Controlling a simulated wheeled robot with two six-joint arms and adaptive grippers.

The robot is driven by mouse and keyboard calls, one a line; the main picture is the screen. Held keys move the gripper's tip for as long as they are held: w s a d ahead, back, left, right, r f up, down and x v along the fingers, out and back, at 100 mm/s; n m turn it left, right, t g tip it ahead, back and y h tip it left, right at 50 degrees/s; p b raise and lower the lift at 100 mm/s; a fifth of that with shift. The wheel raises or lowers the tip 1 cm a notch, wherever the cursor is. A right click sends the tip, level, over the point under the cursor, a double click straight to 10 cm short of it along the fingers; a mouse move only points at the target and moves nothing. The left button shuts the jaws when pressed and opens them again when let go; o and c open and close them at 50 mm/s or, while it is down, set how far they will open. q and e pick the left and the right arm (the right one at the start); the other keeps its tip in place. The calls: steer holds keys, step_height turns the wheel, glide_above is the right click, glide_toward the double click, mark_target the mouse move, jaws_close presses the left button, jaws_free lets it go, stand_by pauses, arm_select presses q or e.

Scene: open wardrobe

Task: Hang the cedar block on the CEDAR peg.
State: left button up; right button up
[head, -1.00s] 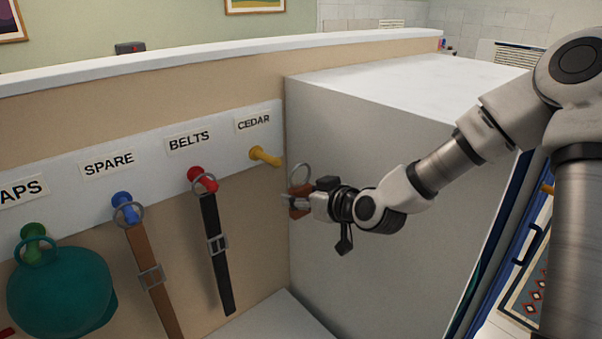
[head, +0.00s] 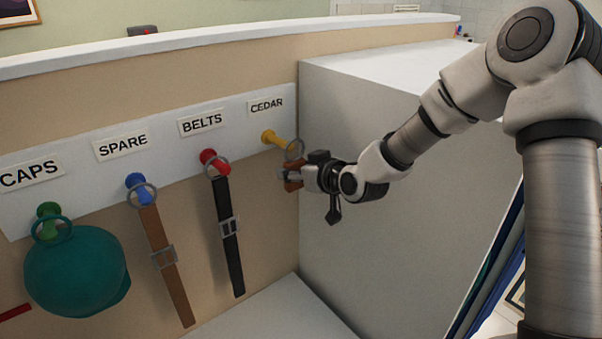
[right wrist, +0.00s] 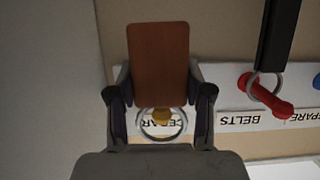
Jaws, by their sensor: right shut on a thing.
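The cedar block (right wrist: 158,62) is a reddish-brown slab with a metal ring (right wrist: 162,122) on it. My right gripper (head: 290,177) is shut on the block and holds it just right of the yellow CEDAR peg (head: 272,138). In the head view the ring (head: 295,150) stands above the block at the peg's free end. In the right wrist view the yellow peg (right wrist: 161,116) shows within the ring's outline; I cannot tell whether the ring is around the peg or only in front of it. My left gripper is not in view.
A black belt hangs on the red BELTS peg (head: 210,160), a brown strap on the blue SPARE peg (head: 138,186), and a teal cap (head: 76,268) on the green CAPS peg. A grey side panel (head: 380,190) stands close on the right.

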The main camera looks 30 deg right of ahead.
steer(key=shift+w+a+f, duration=0.1)
steer(key=shift+w+a, duration=0.05)
steer(key=shift+w, duration=0.9)
steer(key=shift+w+a, duration=0.15)
steer(key=shift+w, duration=0.9)
steer(key=shift+w+a+f+b, duration=0.1)
steer(key=shift+w+f+b, duration=0.45)
steer(key=shift+w, duration=0.25)
steer(key=o, duration=1.2)
steer(key=shift+o, duration=0.2)
